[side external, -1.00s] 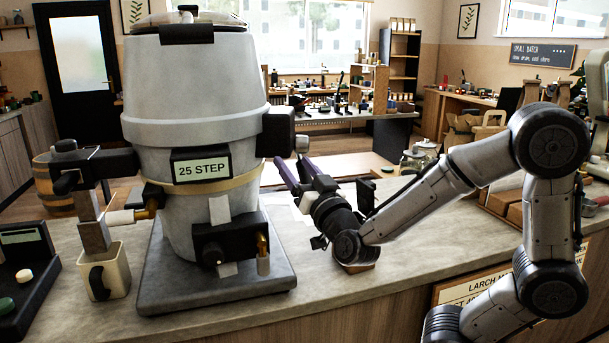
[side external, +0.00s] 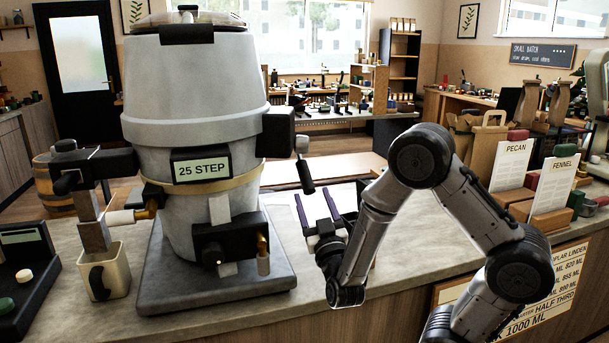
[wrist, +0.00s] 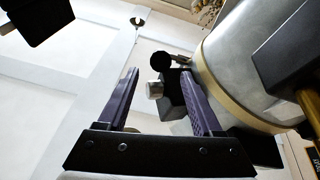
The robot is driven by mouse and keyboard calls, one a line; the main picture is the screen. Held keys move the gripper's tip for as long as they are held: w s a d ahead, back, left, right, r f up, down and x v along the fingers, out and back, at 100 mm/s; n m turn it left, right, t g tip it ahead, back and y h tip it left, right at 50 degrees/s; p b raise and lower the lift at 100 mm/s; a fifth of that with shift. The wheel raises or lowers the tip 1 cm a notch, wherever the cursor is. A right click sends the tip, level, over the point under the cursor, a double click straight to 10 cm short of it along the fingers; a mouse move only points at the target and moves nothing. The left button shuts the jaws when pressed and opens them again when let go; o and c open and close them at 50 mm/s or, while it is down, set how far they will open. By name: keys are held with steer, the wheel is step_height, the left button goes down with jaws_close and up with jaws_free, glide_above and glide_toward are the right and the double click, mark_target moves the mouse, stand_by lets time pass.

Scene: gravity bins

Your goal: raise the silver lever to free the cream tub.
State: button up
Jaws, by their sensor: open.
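A pale grey vessel (side external: 200,95) labelled 25 STEP stands on the counter. On its right side, a lever with a silver end (side external: 302,144) and a black rod (side external: 305,174) hangs downward from a black block. In the wrist view, the silver end piece (wrist: 155,89) appears between my fingers, but I cannot tell its depth. A cream tub (side external: 117,272) with a black handle sits left of the vessel, with a grey bar (side external: 94,234) reaching down to its mouth. My gripper (side external: 316,204) is open and empty, below and right of the lever, apart from it.
The vessel's grey base (side external: 215,292) fills the counter middle. A black tray (side external: 25,290) lies at the left edge. Paper bags (side external: 485,140) and cards reading PECAN (side external: 513,165) and FENNEL stand at the right. Counter is clear around my gripper.

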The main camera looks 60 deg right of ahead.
mark_target(304, 174)
steer(key=x, duration=0.8)
steer(key=shift+w+d+r, duration=0.2)
steer(key=shift+w+d, duration=0.05)
steer(key=shift+c, duration=0.2)
jaws_close()
stand_by(0.9)
